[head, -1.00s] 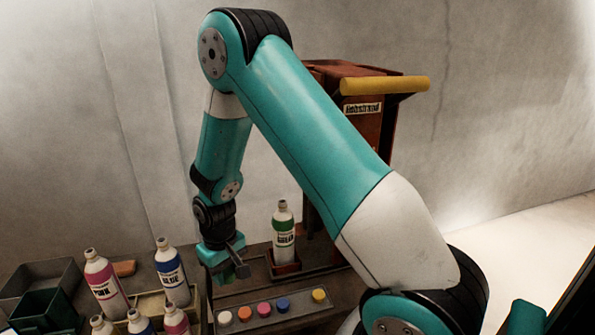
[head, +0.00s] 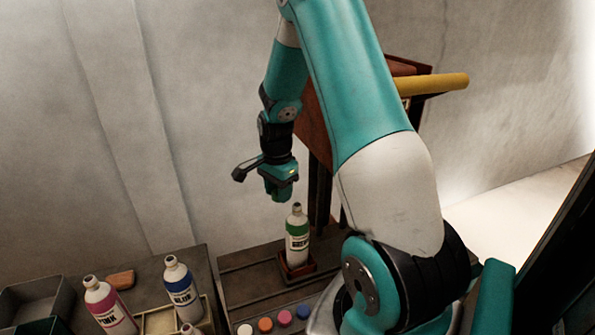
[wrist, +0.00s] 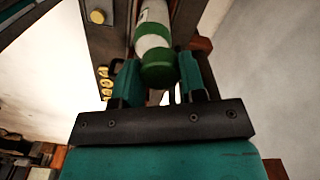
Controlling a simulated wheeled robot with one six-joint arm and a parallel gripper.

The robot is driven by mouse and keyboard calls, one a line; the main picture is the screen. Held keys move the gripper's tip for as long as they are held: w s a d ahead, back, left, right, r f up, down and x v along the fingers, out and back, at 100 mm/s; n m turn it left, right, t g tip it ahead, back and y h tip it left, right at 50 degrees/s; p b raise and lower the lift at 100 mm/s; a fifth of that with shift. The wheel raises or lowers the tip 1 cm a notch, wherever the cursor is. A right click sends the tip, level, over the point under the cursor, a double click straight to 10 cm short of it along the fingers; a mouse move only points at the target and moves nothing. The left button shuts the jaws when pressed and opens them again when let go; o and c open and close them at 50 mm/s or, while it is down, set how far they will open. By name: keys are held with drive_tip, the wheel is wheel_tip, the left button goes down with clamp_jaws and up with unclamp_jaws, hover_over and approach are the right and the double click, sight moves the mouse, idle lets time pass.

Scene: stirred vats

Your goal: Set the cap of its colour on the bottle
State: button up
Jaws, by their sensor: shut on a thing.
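The green-labelled white bottle (head: 297,242) stands upright in a small brown holder (head: 297,268) on the bench. Its top is uncovered in the head view. My gripper (head: 278,196) points down just above and slightly left of the bottle's top. In the wrist view my gripper (wrist: 158,84) is shut on a green cap (wrist: 158,72), held between its two green fingers. The white bottle (wrist: 152,12) shows beyond the cap, partly hidden by it. In the head view the fingers hide the cap.
A row of caps, white (head: 245,330), orange (head: 265,324), pink (head: 284,317) and blue (head: 302,311), lies in front of the bottle. A pink bottle (head: 109,308) and a blue bottle (head: 180,288) stand at left. A grey bin (head: 30,304) is far left.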

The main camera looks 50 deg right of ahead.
sight(297, 204)
drive_tip(key=s+d+m, duration=0.1)
drive_tip(key=d+r+m, duration=0.1)
drive_tip(key=m, duration=0.1)
drive_tip(key=s+d+r+m, duration=0.1)
drive_tip(key=d, duration=0.1)
drive_tip(key=shift+s+d+r+m, duration=0.1)
drive_tip(key=shift+s+r+m, duration=0.15)
drive_tip(key=shift+s+m, duration=0.15)
drive_tip(key=shift+d+f, duration=0.1)
drive_tip(key=shift+f, duration=0.05)
wheel_tip(297, 204, down, 5)
drive_tip(key=b, duration=0.3)
drive_tip(key=shift+r+b, duration=0.2)
drive_tip(key=shift+b, duration=0.1)
drive_tip(key=shift+r, duration=0.1)
drive_tip(key=shift+f, duration=0.2)
idle(0.5)
drive_tip(key=shift+f+b, duration=0.5)
drive_tip(key=shift+f, duration=0.35)
